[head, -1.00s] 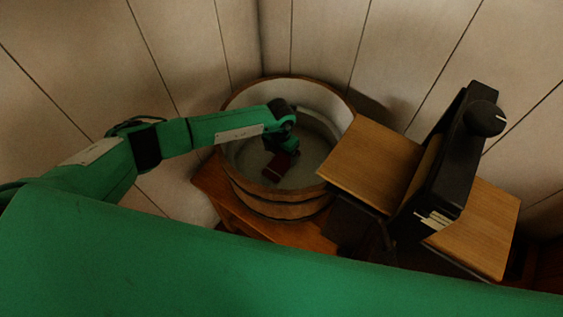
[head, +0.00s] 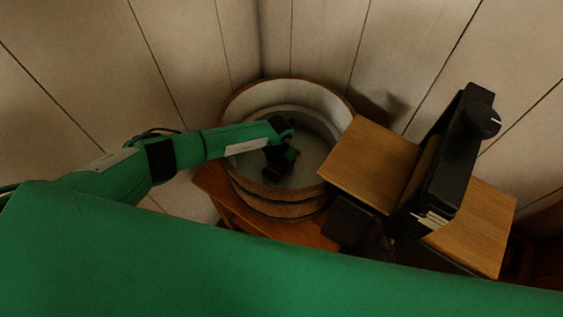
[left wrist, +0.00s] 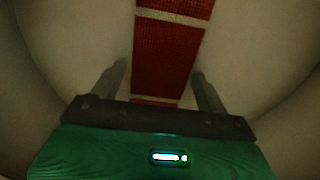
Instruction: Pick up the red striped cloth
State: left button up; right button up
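The red striped cloth (left wrist: 168,52) lies inside the wooden tub (head: 328,207). In the left wrist view it is a red strip with pale cross stripes, running up from between the fingers. In the head view only a small dark red bit of it shows below my gripper. My left gripper (left wrist: 158,82) is open, with one finger on each side of the cloth and a gap to it on both sides. In the head view my left gripper (head: 280,160) reaches down into the tub. My right gripper is not in view.
The tub stands on a wooden stool or bench (head: 225,205) in a corner of pale plank walls. Right of it are a wooden board (head: 370,165) and a black upright device with a knob (head: 450,160), close to the tub's rim.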

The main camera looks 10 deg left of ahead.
pick_arm(q)
jog(key=c, duration=0.8)
jog(key=shift+r, duration=0.1)
